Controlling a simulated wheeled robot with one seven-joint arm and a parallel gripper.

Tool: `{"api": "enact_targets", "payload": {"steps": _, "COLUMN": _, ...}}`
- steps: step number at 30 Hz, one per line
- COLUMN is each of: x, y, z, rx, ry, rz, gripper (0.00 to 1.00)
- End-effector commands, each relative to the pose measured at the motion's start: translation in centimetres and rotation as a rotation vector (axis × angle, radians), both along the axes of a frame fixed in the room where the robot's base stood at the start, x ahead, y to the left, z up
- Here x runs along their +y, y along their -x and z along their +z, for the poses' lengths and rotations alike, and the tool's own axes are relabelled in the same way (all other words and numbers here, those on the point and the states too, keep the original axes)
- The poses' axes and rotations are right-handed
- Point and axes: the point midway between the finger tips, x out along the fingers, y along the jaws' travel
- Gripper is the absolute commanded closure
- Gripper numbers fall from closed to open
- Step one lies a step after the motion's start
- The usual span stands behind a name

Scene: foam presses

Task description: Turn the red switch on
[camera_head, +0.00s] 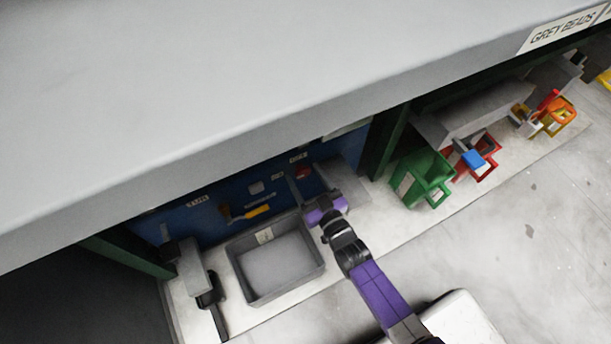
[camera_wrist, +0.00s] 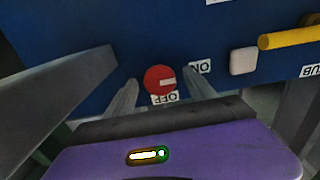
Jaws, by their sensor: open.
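The red switch (camera_wrist: 159,79) is a round red knob with a pale mark pointing to the right in the wrist view, on a blue panel (camera_wrist: 150,30). An ON label (camera_wrist: 201,67) is to its right and an OFF label (camera_wrist: 164,98) is below it. The red switch also shows small in the head view (camera_head: 303,171). My gripper (camera_wrist: 160,88) is open, with one finger on each side of the knob in the picture. I cannot tell whether the fingers touch it. In the head view my purple gripper (camera_head: 325,209) is close to the panel.
A white square button (camera_wrist: 243,61) and a yellow handle (camera_wrist: 290,38) are on the panel, to the right in the wrist view. A grey bin (camera_head: 262,299) stands below the panel. Green (camera_head: 437,193) and red (camera_head: 491,147) containers stand to the right.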

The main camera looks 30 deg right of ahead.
Motion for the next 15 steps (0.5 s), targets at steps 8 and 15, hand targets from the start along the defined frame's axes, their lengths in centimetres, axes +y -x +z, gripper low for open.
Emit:
{"api": "enact_targets", "payload": {"steps": 8, "x": 0.1, "y": 4.0, "z": 0.2, "rx": 0.005, "ry": -0.001, "rz": 0.001, "gripper": 0.35}}
{"api": "enact_targets", "payload": {"steps": 15, "x": 0.0, "y": 7.0, "z": 0.1, "rx": 0.003, "ry": 0.0, "rz": 0.001, "gripper": 0.35}}
